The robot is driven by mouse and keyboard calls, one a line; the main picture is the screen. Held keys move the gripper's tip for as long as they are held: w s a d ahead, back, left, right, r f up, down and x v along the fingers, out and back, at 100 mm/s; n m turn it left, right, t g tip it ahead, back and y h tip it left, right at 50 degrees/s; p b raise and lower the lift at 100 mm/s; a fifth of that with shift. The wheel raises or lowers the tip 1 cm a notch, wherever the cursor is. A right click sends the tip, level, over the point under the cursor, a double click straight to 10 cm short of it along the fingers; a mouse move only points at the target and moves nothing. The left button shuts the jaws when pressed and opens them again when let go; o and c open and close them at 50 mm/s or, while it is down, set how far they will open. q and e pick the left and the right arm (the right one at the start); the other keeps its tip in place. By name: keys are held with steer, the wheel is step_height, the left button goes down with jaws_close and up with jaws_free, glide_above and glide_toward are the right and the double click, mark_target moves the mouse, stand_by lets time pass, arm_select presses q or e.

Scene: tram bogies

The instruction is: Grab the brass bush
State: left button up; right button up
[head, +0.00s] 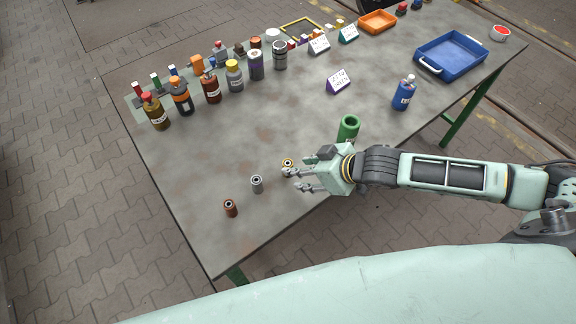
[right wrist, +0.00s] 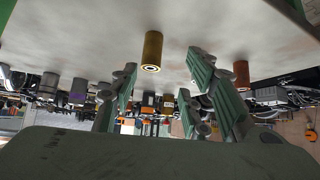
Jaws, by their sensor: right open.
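The brass bush (head: 287,163) is a small gold cylinder standing on the workbench, partly hidden by my right gripper's upper finger in the head view. My right gripper (head: 291,180) is open and empty, with its fingertips close to the bush. A grey bush (head: 257,184) and a copper-brown bush (head: 230,208) stand to the left. The brown one appears right of the fingers in the wrist view (right wrist: 241,73). My left gripper is out of view.
A green cylinder (head: 348,128) stands just behind my right gripper. Bottles line the workbench's (head: 200,143) back edge.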

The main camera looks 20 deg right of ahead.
mark_target(292, 165)
steer(key=shift+w+d, duration=0.25)
steer(key=shift+d, duration=0.45)
steer(key=shift+w+a+f, duration=0.2)
steer(key=shift+w+f, duration=0.05)
steer(key=shift+p+x, duration=0.4)
steer(key=shift+x, duration=0.35)
steer(key=p+x, duration=0.1)
steer(key=x, duration=0.2)
steer(key=shift+w+a+f+p, duration=0.15)
steer(key=shift+w+a+p, duration=0.1)
steer(key=shift+p, duration=0.1)
steer(key=shift+w+a+f, duration=0.2)
steer(key=shift+w+f, duration=0.25)
steer(key=shift+f, duration=0.1)
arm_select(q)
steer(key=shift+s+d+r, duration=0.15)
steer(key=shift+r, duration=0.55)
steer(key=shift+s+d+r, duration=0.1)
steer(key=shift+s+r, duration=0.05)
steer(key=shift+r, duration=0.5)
arm_select(e)
jaws_close()
